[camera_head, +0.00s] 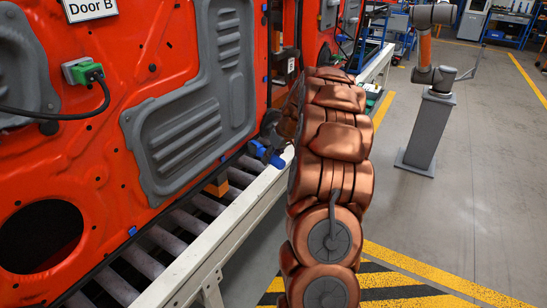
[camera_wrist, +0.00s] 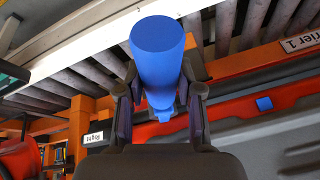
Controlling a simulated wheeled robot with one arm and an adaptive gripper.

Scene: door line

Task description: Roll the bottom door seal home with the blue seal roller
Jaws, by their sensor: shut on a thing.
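The blue seal roller (camera_wrist: 157,50) is in my gripper (camera_wrist: 160,100), its round blue end facing the wrist camera; the fingers are shut on its narrower part. In the head view my gripper (camera_head: 271,135) is mostly hidden by my arm, near the door's bottom edge, with blue of the roller (camera_head: 270,156) below it. The orange door (camera_head: 105,160) with grey panels is labelled Door B. A dark seal strip (camera_head: 105,262) runs along its bottom edge. I cannot tell whether the roller touches the seal or how far the seal is seated.
A roller conveyor (camera_head: 165,240) with a pale side rail (camera_head: 215,245) runs beneath the door. A Carrier 1 label (camera_wrist: 300,43) shows in the wrist view. A green-grey connector with cable (camera_head: 82,71) sits on the door. A grey pedestal (camera_head: 428,130) stands right; floor between is clear.

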